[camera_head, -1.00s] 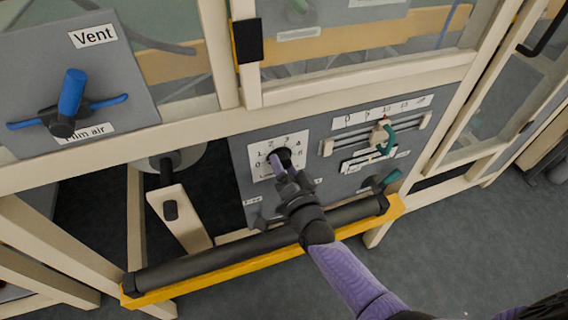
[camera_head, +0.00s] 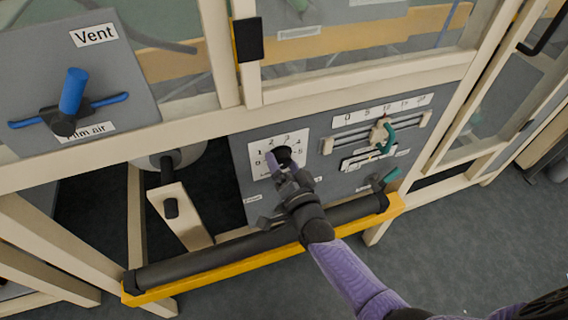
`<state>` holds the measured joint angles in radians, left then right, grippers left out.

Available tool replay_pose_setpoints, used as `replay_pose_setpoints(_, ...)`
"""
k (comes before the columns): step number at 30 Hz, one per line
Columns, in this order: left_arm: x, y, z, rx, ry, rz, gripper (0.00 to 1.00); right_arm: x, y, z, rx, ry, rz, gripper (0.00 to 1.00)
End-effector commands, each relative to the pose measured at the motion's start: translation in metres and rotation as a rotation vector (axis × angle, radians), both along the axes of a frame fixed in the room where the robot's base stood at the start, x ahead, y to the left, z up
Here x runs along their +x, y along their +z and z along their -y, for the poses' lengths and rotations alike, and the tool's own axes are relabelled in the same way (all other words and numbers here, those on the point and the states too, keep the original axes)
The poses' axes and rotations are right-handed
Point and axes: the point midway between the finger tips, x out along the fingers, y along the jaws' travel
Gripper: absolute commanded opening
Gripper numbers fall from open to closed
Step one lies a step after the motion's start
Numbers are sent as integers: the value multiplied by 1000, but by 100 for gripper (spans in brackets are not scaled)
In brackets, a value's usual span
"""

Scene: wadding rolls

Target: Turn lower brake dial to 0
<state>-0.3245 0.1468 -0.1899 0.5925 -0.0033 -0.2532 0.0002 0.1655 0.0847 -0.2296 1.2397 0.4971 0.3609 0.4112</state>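The lower brake dial is a black knob (camera_head: 284,154) on a white number plate (camera_head: 297,141) with figures around it, set in the grey panel below the window frame. The gripper hides part of the knob and the lower plate. Whether the fingers grip the knob or only touch it is not clear. My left gripper is not in view.
A green-handled slider (camera_head: 387,139) with a 0 to 20 scale (camera_head: 383,111) sits right of the dial. A black roller (camera_head: 235,249) on a yellow bar (camera_head: 220,274) runs below my forearm. A blue-handled vent lever (camera_head: 71,92) is at upper left.

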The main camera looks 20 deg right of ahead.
Motion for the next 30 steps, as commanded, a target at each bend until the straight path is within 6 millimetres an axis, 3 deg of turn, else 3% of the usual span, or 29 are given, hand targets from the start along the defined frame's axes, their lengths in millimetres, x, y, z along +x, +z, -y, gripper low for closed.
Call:
replay_pose_setpoints(8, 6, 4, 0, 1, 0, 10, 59, -9, 1, 1, 0, 0, -1, 95)
replay_pose_setpoints(18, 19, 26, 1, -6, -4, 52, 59, -84, -1, 5, 0, 0, -1, 95)
replay_pose_setpoints(21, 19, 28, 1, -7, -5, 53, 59, -95, -2, 6, 0, 0, 0, 95)
replay_pose_setpoints(30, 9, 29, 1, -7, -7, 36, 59, -99, -4, 6, 0, 1, 1, 95)
